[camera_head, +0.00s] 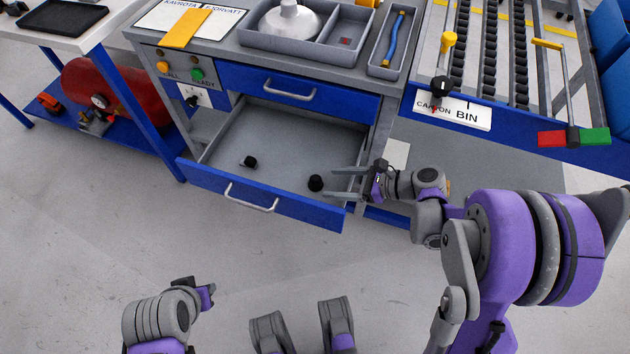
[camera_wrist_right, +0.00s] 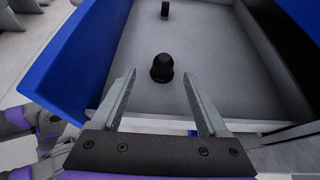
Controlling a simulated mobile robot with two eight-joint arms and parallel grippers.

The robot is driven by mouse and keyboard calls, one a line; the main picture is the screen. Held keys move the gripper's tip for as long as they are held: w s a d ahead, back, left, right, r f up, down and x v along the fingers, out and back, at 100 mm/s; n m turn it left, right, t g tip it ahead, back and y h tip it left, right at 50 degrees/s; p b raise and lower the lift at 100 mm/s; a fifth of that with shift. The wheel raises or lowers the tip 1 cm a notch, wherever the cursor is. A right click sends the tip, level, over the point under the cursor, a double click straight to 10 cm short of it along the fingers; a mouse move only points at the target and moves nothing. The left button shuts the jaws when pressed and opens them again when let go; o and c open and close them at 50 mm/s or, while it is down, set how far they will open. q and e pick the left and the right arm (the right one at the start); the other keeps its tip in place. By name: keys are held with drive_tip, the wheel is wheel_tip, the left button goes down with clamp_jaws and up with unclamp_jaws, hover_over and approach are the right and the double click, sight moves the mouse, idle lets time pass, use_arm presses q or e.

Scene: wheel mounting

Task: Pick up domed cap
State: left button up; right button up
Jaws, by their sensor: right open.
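The black domed cap (camera_head: 316,183) stands upright in the open drawer (camera_head: 193,174), near its right front corner. In the right wrist view the domed cap (camera_wrist_right: 162,67) shows its round top and wider base just beyond my fingertips. My right gripper (camera_head: 331,183) is open and empty, reaching in from the right with its fingers pointing left at the cap. In the right wrist view the gripper (camera_wrist_right: 158,82) has the cap lined up with the gap between its fingers. My left gripper (camera_head: 205,296) is low at the left, its fingers not clear.
A smaller black part (camera_head: 249,162) lies farther left in the drawer. A shut blue drawer (camera_head: 290,90) is above. The rest of the drawer floor is bare.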

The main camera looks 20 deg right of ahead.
sight(320, 180)
drive_tip(key=b+x, duration=0.1)
drive_tip(key=x, duration=0.4)
drive_tip(key=shift+w+f, duration=0.15)
drive_tip(key=shift+w, duration=0.15)
clamp_jaws()
